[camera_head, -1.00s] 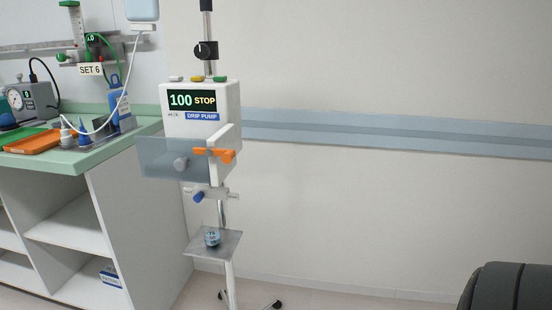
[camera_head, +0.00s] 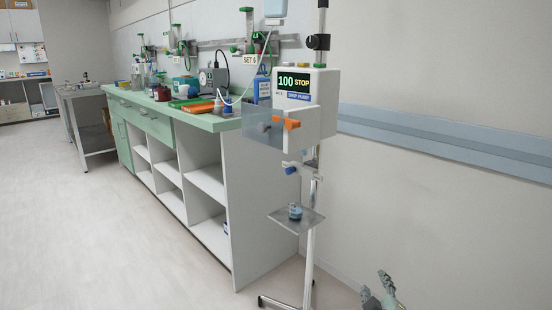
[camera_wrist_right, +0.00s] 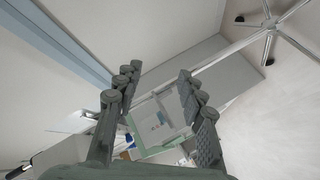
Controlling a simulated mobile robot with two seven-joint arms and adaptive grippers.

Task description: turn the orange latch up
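The orange latch (camera_head: 288,124) is on the front of the white drip pump (camera_head: 322,110), whose screen reads 100 STOP. The latch lies roughly level, beside a clear grey door panel (camera_head: 256,127) that sticks out to the left. My right gripper (camera_head: 376,292) shows at the bottom edge of the head view, below and right of the pump, well apart from the latch. In the right wrist view its fingers (camera_wrist_right: 154,98) are spread with nothing between them. My left gripper is in neither view.
A green-topped counter (camera_head: 200,122) with an orange tray (camera_head: 191,103) stands to the left. A blue wall rail (camera_head: 440,143) runs right. The floor at left is clear.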

